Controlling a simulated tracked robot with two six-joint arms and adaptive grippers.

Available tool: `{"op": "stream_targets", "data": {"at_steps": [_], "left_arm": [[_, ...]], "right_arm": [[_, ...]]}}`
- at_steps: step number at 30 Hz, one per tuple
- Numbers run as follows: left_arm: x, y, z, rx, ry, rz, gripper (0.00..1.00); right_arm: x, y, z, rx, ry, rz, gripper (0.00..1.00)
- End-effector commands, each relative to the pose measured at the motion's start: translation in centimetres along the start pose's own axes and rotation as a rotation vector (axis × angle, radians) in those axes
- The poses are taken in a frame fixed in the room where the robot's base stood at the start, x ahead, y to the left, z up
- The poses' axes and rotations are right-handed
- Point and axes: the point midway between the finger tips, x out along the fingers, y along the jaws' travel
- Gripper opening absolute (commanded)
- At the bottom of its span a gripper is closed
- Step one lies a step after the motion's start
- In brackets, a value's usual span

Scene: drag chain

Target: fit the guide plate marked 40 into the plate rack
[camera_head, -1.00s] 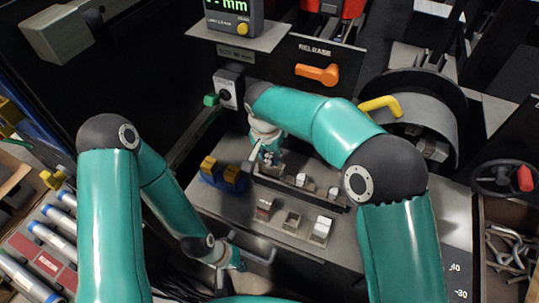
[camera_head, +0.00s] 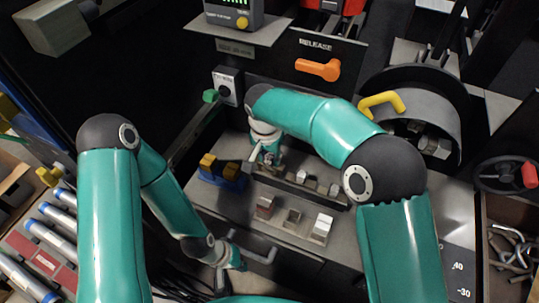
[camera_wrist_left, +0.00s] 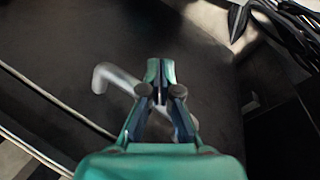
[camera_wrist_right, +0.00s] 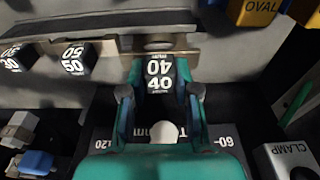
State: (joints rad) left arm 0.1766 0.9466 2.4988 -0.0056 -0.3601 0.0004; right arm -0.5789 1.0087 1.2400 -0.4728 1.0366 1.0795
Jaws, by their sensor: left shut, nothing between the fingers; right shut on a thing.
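The guide plate marked 40 (camera_wrist_right: 160,78) is a small black block with white figures, seen in the right wrist view. My right gripper (camera_head: 267,158) is shut on it, and its fingers also show in the right wrist view (camera_wrist_right: 160,92). The plate's upper end is at the edge of the plate rack (camera_wrist_right: 110,45), a metal bar, in front of a lighter gap in it. I cannot tell whether they touch. Plates marked 50 (camera_wrist_right: 75,60) and 30 (camera_wrist_right: 12,60) stand at the rack to the left. My left gripper (camera_head: 236,263) is shut and empty beside a grey bar handle (camera_wrist_left: 115,80).
In the head view, a blue holder with yellow blocks (camera_head: 222,172) stands left of the rack. Several small blocks (camera_head: 292,217) stand on the ledge in front. An orange release lever (camera_head: 318,69) is behind, and a round housing with a yellow handle (camera_head: 381,104) stands right.

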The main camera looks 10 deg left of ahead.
Motion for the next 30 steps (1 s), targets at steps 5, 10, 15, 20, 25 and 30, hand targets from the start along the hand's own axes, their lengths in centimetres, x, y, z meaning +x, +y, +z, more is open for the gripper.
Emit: {"op": "stream_targets", "data": {"at_steps": [5,10,15,20,25,30], "left_arm": [[0.4,-0.2,0.0,0.000,0.000,0.000,0.00],[0.7,-0.3,0.0,0.000,0.000,0.000,0.00],[1.1,-0.4,0.0,0.000,0.000,0.000,0.00],[1.3,-0.5,0.0,0.000,0.000,0.000,0.00],[1.6,-0.6,0.0,0.000,0.000,0.000,0.00],[2.0,-0.7,0.0,0.000,0.000,0.000,0.00]], "right_arm": [[0.5,0.0,0.1,0.000,0.000,0.000,0.00],[1.0,0.0,0.1,0.000,0.000,0.000,0.00],[1.4,0.0,0.2,0.000,0.000,0.000,0.00],[1.8,0.0,0.2,0.000,0.000,0.000,0.00],[2.2,0.0,0.3,0.000,0.000,0.000,0.00],[2.6,0.0,0.4,0.000,0.000,0.000,0.00]]}}
